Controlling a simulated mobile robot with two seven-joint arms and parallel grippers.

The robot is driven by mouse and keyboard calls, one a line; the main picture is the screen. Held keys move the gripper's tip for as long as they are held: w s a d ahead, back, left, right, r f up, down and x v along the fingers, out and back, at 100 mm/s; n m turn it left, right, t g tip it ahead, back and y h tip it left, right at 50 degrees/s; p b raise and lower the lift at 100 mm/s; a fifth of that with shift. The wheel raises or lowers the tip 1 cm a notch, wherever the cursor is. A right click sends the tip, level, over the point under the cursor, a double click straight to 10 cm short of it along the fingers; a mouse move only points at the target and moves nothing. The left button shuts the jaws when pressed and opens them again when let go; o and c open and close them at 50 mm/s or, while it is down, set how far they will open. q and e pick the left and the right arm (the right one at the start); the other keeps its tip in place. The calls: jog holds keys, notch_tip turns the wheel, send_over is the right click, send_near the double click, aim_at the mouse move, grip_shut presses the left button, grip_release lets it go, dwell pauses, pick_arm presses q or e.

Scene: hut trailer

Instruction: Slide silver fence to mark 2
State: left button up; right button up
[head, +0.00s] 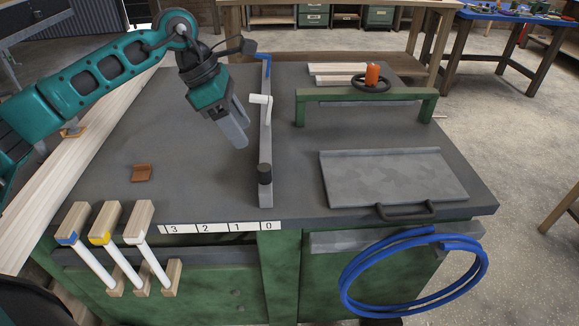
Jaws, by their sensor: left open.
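The silver fence (265,148) is a long grey bar lying front to back across the dark table top (205,175). Its near end lines up with the 0 on the white scale strip (222,227). Mark 2 (205,227) is on the strip to the left of the fence. A dark knob (264,174) stands on the fence's near part, and a white lever (260,100) sits farther back. My left gripper (236,135) is open, pointing down just left of the fence with nothing between its fingers. I cannot tell whether it touches the fence. My right gripper is out of view.
A small brown block (141,173) lies on the table left of the fence. A green bridge (365,95), an orange knob (372,75) and a grey plate with handle (392,176) are to the right. A blue hose (415,235) hangs at front right.

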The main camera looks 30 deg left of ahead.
aim_at(263, 167)
pick_arm(q)
jog(key=x, duration=1.2)
jog(key=shift+w+a+f, duration=0.15)
jog(key=shift+a+f, duration=0.2)
jog(key=shift+c, duration=0.3)
grip_shut()
